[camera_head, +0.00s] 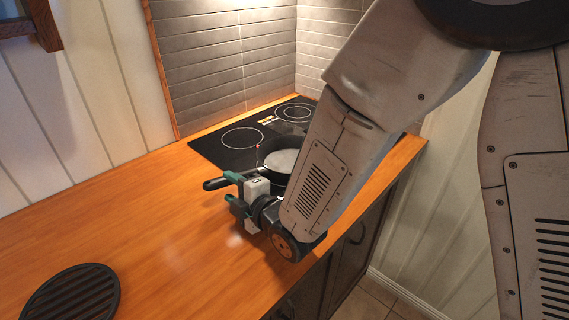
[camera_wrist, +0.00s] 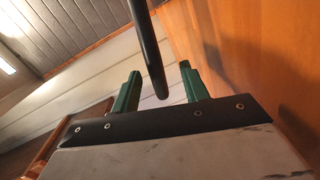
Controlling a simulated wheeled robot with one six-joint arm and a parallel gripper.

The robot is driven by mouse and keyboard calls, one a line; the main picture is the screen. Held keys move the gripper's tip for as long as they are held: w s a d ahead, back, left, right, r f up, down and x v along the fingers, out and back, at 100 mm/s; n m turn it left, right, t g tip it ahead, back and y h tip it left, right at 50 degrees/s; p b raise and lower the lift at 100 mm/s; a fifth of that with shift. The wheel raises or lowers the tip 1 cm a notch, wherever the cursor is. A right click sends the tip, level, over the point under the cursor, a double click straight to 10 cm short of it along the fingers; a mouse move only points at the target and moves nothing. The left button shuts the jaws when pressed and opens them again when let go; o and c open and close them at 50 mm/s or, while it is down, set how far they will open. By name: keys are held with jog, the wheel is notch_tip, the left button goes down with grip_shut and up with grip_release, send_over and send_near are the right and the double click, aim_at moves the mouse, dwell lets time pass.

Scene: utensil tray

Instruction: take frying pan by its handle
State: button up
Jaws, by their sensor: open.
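The dark frying pan (camera_head: 281,160) sits at the near edge of the black cooktop, partly hidden behind my arm. Its black handle (camera_head: 213,184) sticks out to the left over the wooden counter. My gripper (camera_head: 230,188) is at the handle, with its green fingers open. In the wrist view, the handle (camera_wrist: 149,45) comes down from the top and its end lies between the two open fingers (camera_wrist: 160,72). A gap shows on both sides of the handle there.
The black cooktop (camera_head: 236,152) lies against the grey tiled wall (camera_head: 215,60). A round black slotted trivet (camera_head: 72,293) lies at the counter's near left. The wooden counter (camera_head: 130,225) between them is clear. The counter's front edge runs below my arm.

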aim_at(219, 178)
jog(key=x, duration=0.5)
jog(key=shift+w+a+r, duration=0.2)
jog(key=shift+w+a, duration=0.05)
jog(key=shift+a, duration=0.05)
grip_shut()
